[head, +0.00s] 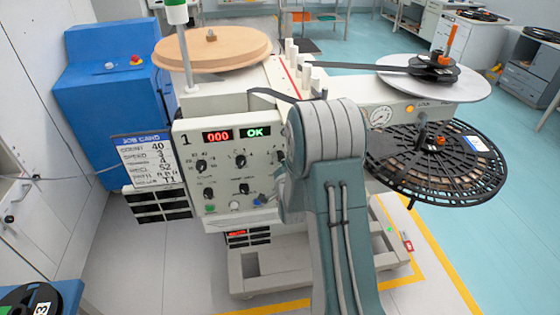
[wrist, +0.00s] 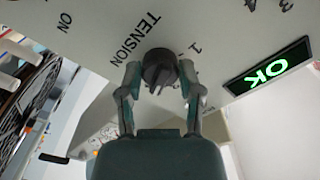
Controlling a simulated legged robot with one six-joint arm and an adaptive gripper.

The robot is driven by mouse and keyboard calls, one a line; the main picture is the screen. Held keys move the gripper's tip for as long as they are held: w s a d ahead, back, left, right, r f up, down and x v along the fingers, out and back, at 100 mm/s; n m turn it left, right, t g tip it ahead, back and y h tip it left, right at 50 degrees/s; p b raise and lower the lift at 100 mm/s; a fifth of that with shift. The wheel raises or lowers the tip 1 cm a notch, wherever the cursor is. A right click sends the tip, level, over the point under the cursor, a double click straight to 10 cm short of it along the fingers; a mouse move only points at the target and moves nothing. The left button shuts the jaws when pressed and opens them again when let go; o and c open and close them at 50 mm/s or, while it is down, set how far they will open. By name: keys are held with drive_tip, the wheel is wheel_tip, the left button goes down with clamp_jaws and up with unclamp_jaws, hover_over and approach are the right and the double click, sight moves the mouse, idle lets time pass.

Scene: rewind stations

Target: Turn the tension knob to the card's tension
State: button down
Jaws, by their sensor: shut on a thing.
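In the wrist view, the dark round tension knob (wrist: 160,67) sits on the light panel beside the printed word TENSION. My gripper (wrist: 161,82) has a finger on each side of it and is shut on it. The knob's pointer setting cannot be read surely. In the head view, my arm hides the gripper and this knob at the right of the control panel (head: 222,180). The job card (head: 148,162) hangs left of the panel; 40 and 52 show on it, but its tension line is too small to read surely.
The panel's displays read 000 (head: 218,136) and OK (head: 255,132). Other dark knobs (head: 201,166) and a green button (head: 210,208) are left of my arm. A black slotted reel (head: 436,163) juts out at the right. Open floor lies further right.

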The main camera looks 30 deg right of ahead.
drive_tip(key=shift+s+f, duration=0.1)
drive_tip(key=shift+f, duration=0.2)
drive_tip(key=shift+c, duration=1.3)
unclamp_jaws()
drive_tip(key=shift+r, duration=0.1)
drive_tip(key=shift+r, duration=0.1)
drive_tip(key=v, duration=1.1)
drive_tip(key=shift+s+a, duration=0.2)
drive_tip(key=shift+s, duration=0.15)
